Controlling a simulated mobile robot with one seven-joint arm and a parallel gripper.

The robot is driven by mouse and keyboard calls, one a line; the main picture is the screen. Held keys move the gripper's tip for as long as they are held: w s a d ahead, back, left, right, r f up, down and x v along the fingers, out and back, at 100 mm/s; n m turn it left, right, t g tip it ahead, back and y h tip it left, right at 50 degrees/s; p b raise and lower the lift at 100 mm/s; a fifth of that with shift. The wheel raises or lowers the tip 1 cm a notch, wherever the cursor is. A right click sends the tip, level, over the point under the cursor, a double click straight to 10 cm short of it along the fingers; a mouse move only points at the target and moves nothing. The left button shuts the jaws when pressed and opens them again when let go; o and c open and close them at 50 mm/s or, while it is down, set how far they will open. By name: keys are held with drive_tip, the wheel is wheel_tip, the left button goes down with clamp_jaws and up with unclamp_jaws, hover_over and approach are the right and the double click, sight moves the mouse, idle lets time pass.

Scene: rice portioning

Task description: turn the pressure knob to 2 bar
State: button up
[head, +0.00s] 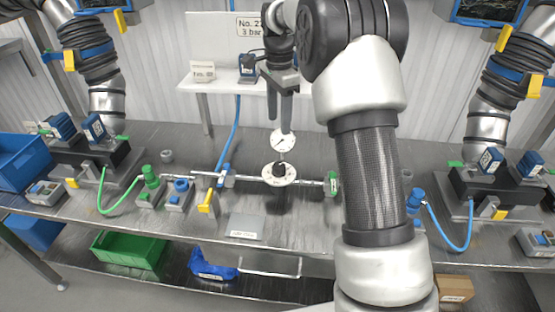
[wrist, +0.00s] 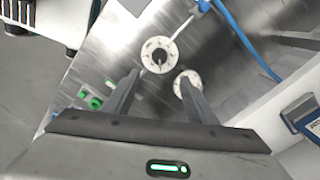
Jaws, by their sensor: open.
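The pressure knob (head: 280,169) is black and sits in the middle of a round white dial plate (head: 266,176) on the metal bench. In the wrist view the knob (wrist: 159,55) lies ahead between my fingers, on its marked dial; the marks are too small to read. A round white gauge (head: 283,141) with a dark needle stands just behind it. In the wrist view the gauge (wrist: 182,87) is partly hidden by my right finger. My gripper (head: 279,124) is open and empty, pointing down above the knob and apart from it. Its fingers also show in the wrist view (wrist: 162,76).
A pipe (head: 312,182) runs sideways through the dial to a green fitting (head: 333,184). A yellow-handled valve (head: 207,201) stands left. A sign (head: 249,24) behind, partly covered by my arm, reads "3 bar". A blue hose (head: 233,135) rises behind the bench.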

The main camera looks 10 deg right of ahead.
sight(279, 165)
wheel_tip(279, 165, down, 17)
drive_tip(key=shift+r, duration=0.2)
drive_tip(key=shift+c, duration=0.3)
drive_tip(key=c, duration=1)
